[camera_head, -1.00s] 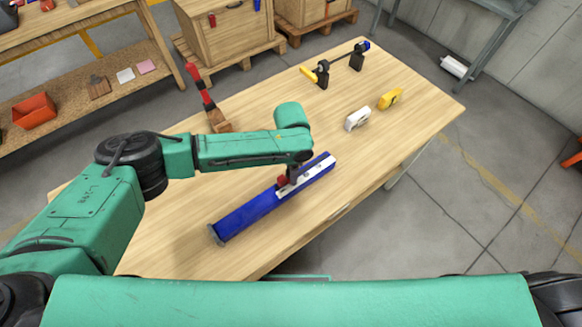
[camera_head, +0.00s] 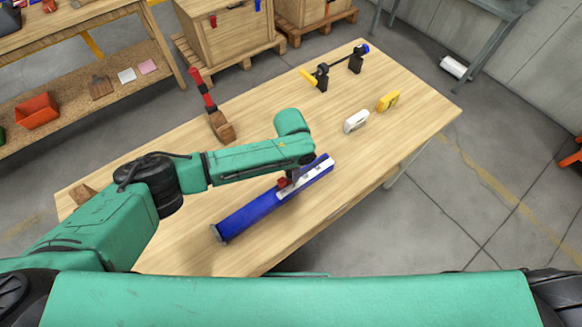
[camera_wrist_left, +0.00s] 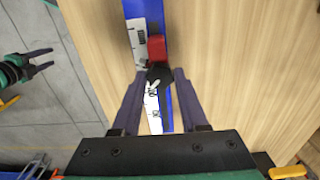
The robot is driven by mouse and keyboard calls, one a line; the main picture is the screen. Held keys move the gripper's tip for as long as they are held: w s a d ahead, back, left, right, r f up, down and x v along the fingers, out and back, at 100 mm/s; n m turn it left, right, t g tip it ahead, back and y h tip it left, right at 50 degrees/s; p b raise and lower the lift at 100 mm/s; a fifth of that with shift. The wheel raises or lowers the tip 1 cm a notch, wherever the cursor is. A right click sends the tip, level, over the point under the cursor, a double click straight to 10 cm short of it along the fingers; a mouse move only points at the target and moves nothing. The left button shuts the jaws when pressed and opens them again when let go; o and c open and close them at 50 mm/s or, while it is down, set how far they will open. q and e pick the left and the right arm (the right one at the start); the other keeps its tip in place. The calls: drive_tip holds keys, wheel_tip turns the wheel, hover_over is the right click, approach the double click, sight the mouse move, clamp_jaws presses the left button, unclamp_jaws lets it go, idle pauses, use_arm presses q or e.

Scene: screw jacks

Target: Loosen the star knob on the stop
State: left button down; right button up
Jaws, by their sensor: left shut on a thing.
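A long blue rail (camera_head: 248,215) with a white scale lies diagonally on the table; it also shows in the left wrist view (camera_wrist_left: 167,122). A red stop (camera_wrist_left: 156,48) sits on the rail and shows small in the head view (camera_head: 283,182). The dark star knob (camera_wrist_left: 160,76) is beside the red stop. My left gripper (camera_wrist_left: 163,73) is shut on the knob, its two fingers on either side of it. In the head view my left wrist partly hides the gripper and knob. My right gripper (camera_wrist_left: 50,60) shows at the left wrist view's left edge, open and empty.
A white device (camera_head: 356,121) and a yellow one (camera_head: 388,100) stand right of the rail. A black shaft on stands (camera_head: 340,65) is at the back. A wooden block with a red and black handle (camera_head: 221,126) stands behind my left arm. The table's front right is clear.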

sight(291, 174)
use_arm(q)
drive_tip(key=n+p, duration=0.1)
drive_tip(key=n, duration=0.2)
drive_tip(key=shift+r+n+p, duration=0.15)
drive_tip(key=shift+n+p, duration=0.25)
drive_tip(key=shift+n, duration=1.9)
drive_tip(key=shift+w, duration=0.1)
drive_tip(key=shift+c, duration=2.1)
unclamp_jaws()
wheel_tip(291, 174, up, 14)
drive_tip(key=b, duration=0.2)
drive_tip(key=shift+r, duration=0.2)
